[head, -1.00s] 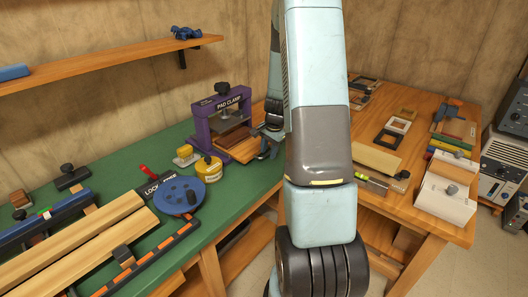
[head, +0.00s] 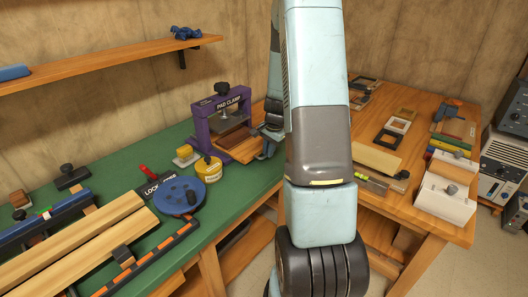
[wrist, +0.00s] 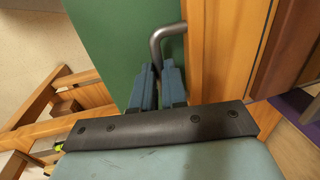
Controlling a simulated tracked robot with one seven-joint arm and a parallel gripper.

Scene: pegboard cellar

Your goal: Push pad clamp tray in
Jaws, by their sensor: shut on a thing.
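The purple pad clamp (head: 200,123) stands at the back of the green bench in the head view, with a dark knob on top. Its wooden tray (head: 246,151) sticks out at the front right, with a dark brown block (head: 234,136) on it under the frame. In the wrist view the tray (wrist: 208,50) is the orange wood beside my fingers. My gripper (wrist: 158,72) is shut on the bent grey metal handle (wrist: 166,34) of the tray. In the head view my gripper (head: 265,150) is partly hidden by my arm.
Long wooden boards (head: 80,235) lie at the front left. A second wooden table (head: 390,225) with several items is at the right.

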